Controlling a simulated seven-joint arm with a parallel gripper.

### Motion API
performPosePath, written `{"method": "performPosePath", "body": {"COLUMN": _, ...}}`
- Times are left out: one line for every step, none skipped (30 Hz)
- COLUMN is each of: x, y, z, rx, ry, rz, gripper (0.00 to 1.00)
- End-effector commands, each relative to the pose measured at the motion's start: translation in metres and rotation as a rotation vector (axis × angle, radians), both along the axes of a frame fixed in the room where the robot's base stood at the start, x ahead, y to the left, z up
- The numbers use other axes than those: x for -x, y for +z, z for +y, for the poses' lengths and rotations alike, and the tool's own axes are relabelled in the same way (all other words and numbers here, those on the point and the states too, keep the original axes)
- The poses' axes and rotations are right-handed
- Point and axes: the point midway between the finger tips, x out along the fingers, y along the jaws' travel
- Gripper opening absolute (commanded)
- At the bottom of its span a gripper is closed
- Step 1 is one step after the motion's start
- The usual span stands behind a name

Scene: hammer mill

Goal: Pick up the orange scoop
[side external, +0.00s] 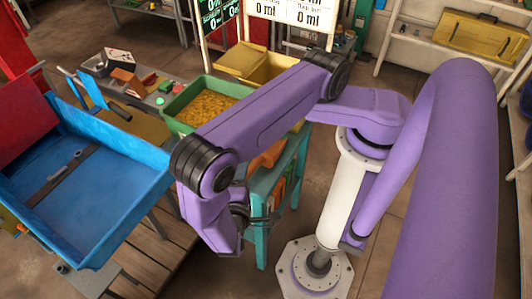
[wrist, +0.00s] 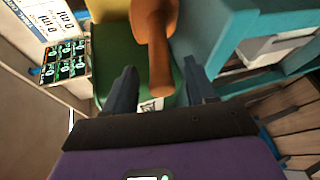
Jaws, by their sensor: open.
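The orange scoop (wrist: 156,50) shows in the wrist view at the top centre, with its handle pointing down the picture between my fingers. My gripper (wrist: 159,68) is open, one dark finger on each side of the handle, with visible gaps on both sides. I cannot tell how far the handle lies beyond the fingertips. In the side view an orange shape that looks like the scoop (side external: 268,157) shows at the top of a teal stand (side external: 262,187), partly hidden by my arm. My gripper (side external: 268,218) is beside the stand, low, its fingers hard to make out.
A green bin of yellow grain (side external: 205,105) stands behind my arm, with a yellow bin (side external: 285,66) beside it. A blue tray (side external: 90,185) is at the left. A grey bench (side external: 150,98) holds several small objects. Display boards (wrist: 62,45) show in the wrist view.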

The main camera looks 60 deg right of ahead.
Motion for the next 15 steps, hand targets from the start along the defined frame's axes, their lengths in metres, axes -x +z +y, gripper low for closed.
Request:
{"method": "performPosePath", "body": {"x": -0.002, "y": -0.003, "z": -0.009, "rx": 0.004, "ry": -0.002, "rz": 0.002, "gripper": 0.56}}
{"method": "performPosePath", "body": {"x": -0.004, "y": -0.004, "z": -0.013, "rx": 0.006, "ry": -0.003, "rz": 0.002, "gripper": 0.56}}
{"method": "performPosePath", "body": {"x": -0.005, "y": -0.006, "z": -0.018, "rx": 0.005, "ry": -0.003, "rz": 0.002, "gripper": 0.56}}
{"method": "performPosePath", "body": {"x": -0.007, "y": -0.007, "z": -0.022, "rx": 0.003, "ry": -0.002, "rz": 0.002, "gripper": 0.56}}
{"method": "performPosePath", "body": {"x": -0.008, "y": -0.008, "z": -0.024, "rx": 0.003, "ry": -0.001, "rz": 0.001, "gripper": 0.56}}
{"method": "performPosePath", "body": {"x": -0.010, "y": -0.009, "z": -0.028, "rx": 0.003, "ry": -0.002, "rz": 0.002, "gripper": 0.56}}
{"method": "performPosePath", "body": {"x": -0.011, "y": -0.010, "z": -0.031, "rx": 0.003, "ry": -0.002, "rz": 0.002, "gripper": 0.56}}
{"method": "performPosePath", "body": {"x": -0.012, "y": -0.011, "z": -0.033, "rx": 0.003, "ry": -0.001, "rz": 0.001, "gripper": 0.56}}
{"method": "performPosePath", "body": {"x": -0.012, "y": -0.011, "z": -0.034, "rx": 0.003, "ry": 0.000, "rz": 0.001, "gripper": 0.56}}
{"method": "performPosePath", "body": {"x": -0.013, "y": -0.011, "z": -0.035, "rx": 0.002, "ry": 0.000, "rz": 0.002, "gripper": 0.56}}
{"method": "performPosePath", "body": {"x": -0.013, "y": -0.012, "z": -0.035, "rx": 0.002, "ry": 0.000, "rz": 0.002, "gripper": 0.56}}
{"method": "performPosePath", "body": {"x": -0.013, "y": -0.012, "z": -0.036, "rx": 0.001, "ry": 0.000, "rz": 0.000, "gripper": 0.56}}
{"method": "performPosePath", "body": {"x": -0.013, "y": -0.012, "z": -0.036, "rx": 0.000, "ry": 0.000, "rz": 0.001, "gripper": 0.56}}
{"method": "performPosePath", "body": {"x": -0.013, "y": -0.012, "z": -0.036, "rx": 0.000, "ry": 0.000, "rz": 0.001, "gripper": 0.56}}
{"method": "performPosePath", "body": {"x": -0.013, "y": -0.012, "z": -0.035, "rx": 0.000, "ry": 0.000, "rz": 0.001, "gripper": 0.56}}
